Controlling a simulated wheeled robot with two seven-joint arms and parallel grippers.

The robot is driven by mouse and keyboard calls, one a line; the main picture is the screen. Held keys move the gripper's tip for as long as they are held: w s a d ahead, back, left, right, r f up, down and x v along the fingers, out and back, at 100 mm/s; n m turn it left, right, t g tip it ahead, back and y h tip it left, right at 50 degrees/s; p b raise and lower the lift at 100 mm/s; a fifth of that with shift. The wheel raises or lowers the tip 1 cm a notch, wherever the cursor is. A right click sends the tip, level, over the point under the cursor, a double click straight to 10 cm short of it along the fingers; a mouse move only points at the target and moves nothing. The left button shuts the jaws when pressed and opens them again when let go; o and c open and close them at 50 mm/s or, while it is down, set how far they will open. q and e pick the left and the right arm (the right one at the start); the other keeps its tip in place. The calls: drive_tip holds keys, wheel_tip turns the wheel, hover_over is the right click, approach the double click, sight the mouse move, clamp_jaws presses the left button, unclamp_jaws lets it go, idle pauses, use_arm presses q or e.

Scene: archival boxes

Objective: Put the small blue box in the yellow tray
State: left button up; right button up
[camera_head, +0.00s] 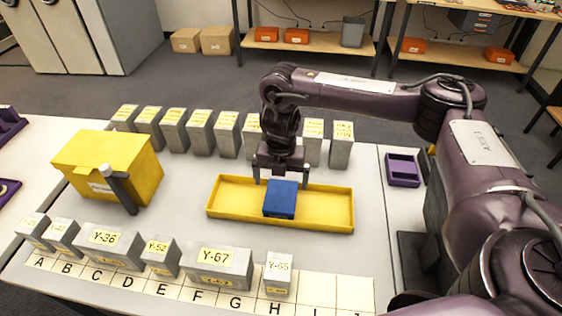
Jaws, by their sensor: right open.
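The small blue box (280,199) sits inside the long, shallow yellow tray (325,208), near its middle. My right gripper (280,178) is open, fingers pointing down, just above and behind the blue box at the tray's far side. One finger is on each side of the box's far end; I cannot tell whether they touch it. My left gripper does not show.
A row of grey boxes (200,131) stands behind the tray. More grey labelled boxes (221,268) stand in front along a lettered strip (318,290). A purple tray (402,170) is at right.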

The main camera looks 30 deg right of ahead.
sight(281, 195)
wheel_tip(281, 195, up, 5)
drive_tip(key=shift+r+p, duration=0.1)
drive_tip(key=shift+p, duration=0.35)
idle(0.3)
